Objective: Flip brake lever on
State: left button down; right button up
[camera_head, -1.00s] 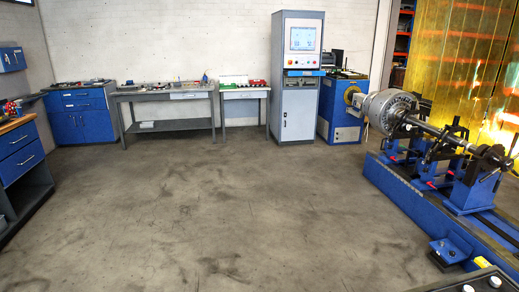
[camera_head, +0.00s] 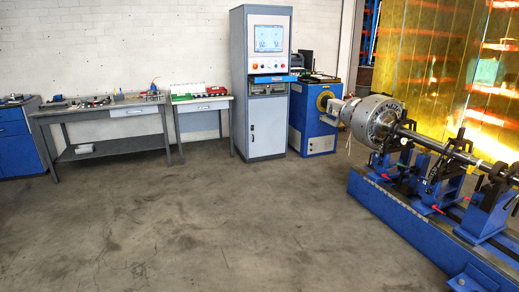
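The blue balancing machine (camera_head: 405,215) stands at the right, with a rotor (camera_head: 376,122) and its long shaft (camera_head: 455,152) resting across black and blue supports. Small red-tipped levers (camera_head: 438,209) show on the supports. I cannot tell which part is the brake lever or how it is set. Neither of my grippers is in view.
A grey control cabinet (camera_head: 263,110) with a screen stands at the back, beside a blue drive unit (camera_head: 316,118). Workbenches (camera_head: 105,112) line the back wall. A yellow translucent curtain (camera_head: 440,65) hangs behind the machine. The concrete floor (camera_head: 210,230) in front is clear.

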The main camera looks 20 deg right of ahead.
aim_at(473, 202)
jog(key=i+l+z, duration=0.15)
jog(key=i+z, duration=0.3)
jog(key=i+l+z, duration=0.1)
jog(key=i+z, duration=0.15)
jog(key=z, duration=0.2)
jog(key=i+j+z, duration=0.1)
jog(key=i+z, duration=0.25)
jog(key=z, duration=0.15)
jog(key=i+j+z, duration=0.25)
jog(key=z, duration=0.2)
jog(key=i+l+z, duration=0.25)
jog(key=i+z, duration=0.2)
jog(key=i, duration=0.5)
jog(key=i+z, duration=0.45)
jog(key=i, duration=0.45)
jog(key=i+u, duration=0.2)
jog(key=i, duration=0.2)
jog(key=i+l+u, duration=0.2)
jog(key=i, duration=0.25)
jog(key=i+l+u, duration=0.2)
jog(key=i, duration=0.2)
